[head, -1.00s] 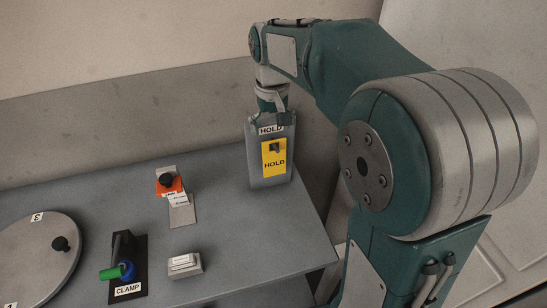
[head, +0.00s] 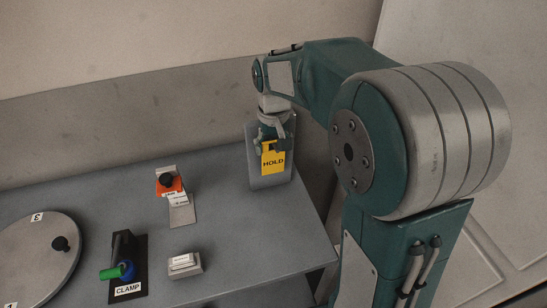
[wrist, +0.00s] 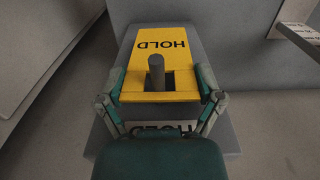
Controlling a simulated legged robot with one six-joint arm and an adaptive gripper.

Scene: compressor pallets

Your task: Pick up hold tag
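The yellow hold tag (head: 272,159) hangs on the front of a grey upright stand (head: 262,182). In the wrist view the tag (wrist: 157,50) reads HOLD upside down, and a dark peg (wrist: 156,72) comes out through a slot in it. My gripper (head: 270,147) is at the tag's upper part in the head view, partly covering it. In the wrist view my gripper (wrist: 159,86) is open, with one finger at each side edge of the tag. I cannot tell whether the fingers touch the tag.
A grey table (head: 235,240) carries the stand near its right edge. A wall rises behind.

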